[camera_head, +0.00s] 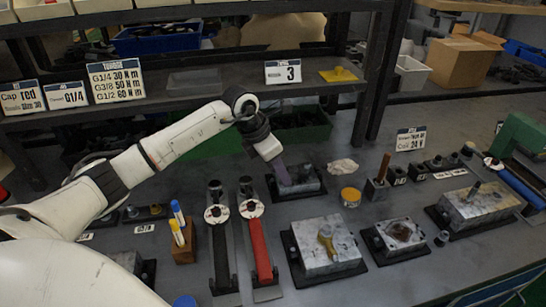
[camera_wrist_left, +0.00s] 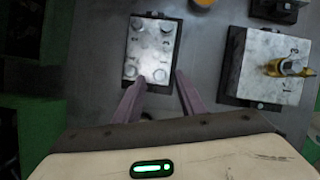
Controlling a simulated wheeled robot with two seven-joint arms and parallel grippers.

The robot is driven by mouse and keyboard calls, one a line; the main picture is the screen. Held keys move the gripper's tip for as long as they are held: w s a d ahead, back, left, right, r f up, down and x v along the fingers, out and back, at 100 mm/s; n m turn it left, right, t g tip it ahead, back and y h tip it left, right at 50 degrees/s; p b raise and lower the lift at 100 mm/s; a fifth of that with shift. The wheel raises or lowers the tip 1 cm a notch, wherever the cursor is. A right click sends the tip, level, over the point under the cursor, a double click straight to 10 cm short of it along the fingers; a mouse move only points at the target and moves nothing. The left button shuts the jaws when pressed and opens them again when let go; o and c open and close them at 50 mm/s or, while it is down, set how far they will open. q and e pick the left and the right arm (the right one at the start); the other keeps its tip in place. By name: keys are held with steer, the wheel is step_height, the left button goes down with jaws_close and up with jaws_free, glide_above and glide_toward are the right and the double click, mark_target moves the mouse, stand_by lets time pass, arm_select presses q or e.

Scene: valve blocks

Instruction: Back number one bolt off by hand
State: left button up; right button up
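A small grey metal block (camera_head: 306,181) sits on a dark base plate on the bench, below my left gripper. My left gripper (camera_head: 283,174) points down at the block. My right gripper is not in view.
A larger block with a brass-coloured valve (camera_head: 327,242) stands in front, also in the left wrist view (camera_wrist_left: 288,68). Torque wrenches (camera_head: 259,240) and a marker holder (camera_head: 183,246) lie to the left. A yellow tin (camera_head: 350,196) and a white cloth (camera_head: 343,166) are to the right.

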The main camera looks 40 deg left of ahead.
arm_select(q)
steer(key=shift+x, duration=1.2)
steer(key=shift+w, duration=0.1)
jaws_close()
steer(key=n, duration=0.2)
steer(key=n+y, duration=0.1)
steer(key=n, duration=0.1)
steer(key=n+y, duration=0.1)
steer(key=n, duration=0.1)
steer(key=shift+d, duration=0.25)
steer(key=n+y, duration=0.2)
steer(key=n, duration=0.3)
steer(key=shift+d, duration=0.15)
steer(key=n+g, duration=0.1)
steer(key=n, duration=0.2)
steer(key=n+g+y, duration=0.1)
steer(key=n, duration=0.2)
steer(key=shift+w+d+y, duration=0.15)
steer(key=shift+y, duration=0.15)
steer(key=n, duration=0.2)
steer(key=n+g, duration=0.1)
steer(key=n, duration=0.1)
steer(key=shift+w+n+g+y, duration=0.1)
steer(key=shift+n+g+y, duration=0.2)
steer(key=shift+n+y, duration=0.1)
